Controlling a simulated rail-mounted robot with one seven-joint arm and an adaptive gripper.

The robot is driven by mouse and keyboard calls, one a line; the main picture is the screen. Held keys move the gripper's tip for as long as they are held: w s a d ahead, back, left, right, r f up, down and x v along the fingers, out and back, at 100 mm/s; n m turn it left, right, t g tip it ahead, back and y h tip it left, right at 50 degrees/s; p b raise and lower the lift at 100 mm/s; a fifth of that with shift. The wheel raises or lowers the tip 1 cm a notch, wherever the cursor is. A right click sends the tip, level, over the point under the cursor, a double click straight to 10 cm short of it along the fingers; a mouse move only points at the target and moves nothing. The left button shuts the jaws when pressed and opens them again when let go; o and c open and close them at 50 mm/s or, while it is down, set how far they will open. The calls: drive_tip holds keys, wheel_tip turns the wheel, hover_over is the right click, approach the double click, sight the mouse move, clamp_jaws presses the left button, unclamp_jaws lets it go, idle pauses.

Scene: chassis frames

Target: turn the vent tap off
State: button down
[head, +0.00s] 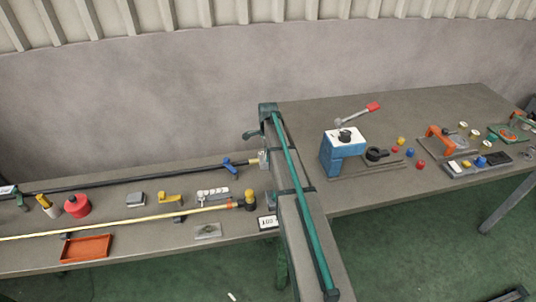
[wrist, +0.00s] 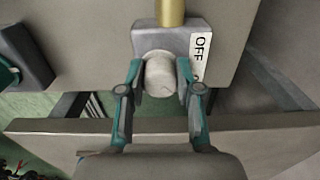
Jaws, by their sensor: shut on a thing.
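In the wrist view a pale grey round tap knob (wrist: 159,78) sits on a grey block (wrist: 146,41), with a brass pipe (wrist: 170,12) running up from the block. My gripper (wrist: 160,72) has one teal-and-grey finger on each side of the knob and is shut on it. A white label (wrist: 200,55) reading OFF is on the right of the block; its lower end is partly hidden by the right finger. I cannot tell the knob's turn position. In the head view I cannot clearly make out the gripper or the tap.
In the head view a long bench (head: 130,235) carries a black pipe (head: 120,182), a yellow pipe (head: 120,224), an orange tray (head: 86,248) and a red round part (head: 77,205). A blue block (head: 342,150) with a red-tipped lever stands on the right bench.

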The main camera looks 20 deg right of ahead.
drive_tip(key=shift+n, duration=0.3)
drive_tip(key=n+b, duration=0.2)
drive_tip(key=n, duration=0.1)
drive_tip(key=shift+f, duration=0.1)
drive_tip(key=n+b, duration=0.2)
drive_tip(key=n, duration=0.3)
drive_tip(key=shift+s, duration=0.1)
drive_tip(key=n+b, duration=0.1)
drive_tip(key=n, duration=0.3)
drive_tip(key=shift+n+b, duration=0.3)
drive_tip(key=n+b, duration=0.1)
drive_tip(key=n, duration=0.3)
drive_tip(key=shift+s+d+n, duration=0.1)
drive_tip(key=shift+n, duration=0.2)
drive_tip(key=c, duration=0.8)
unclamp_jaws()
wheel_tip(320, 180, up, 12)
drive_tip(key=shift+r, duration=0.15)
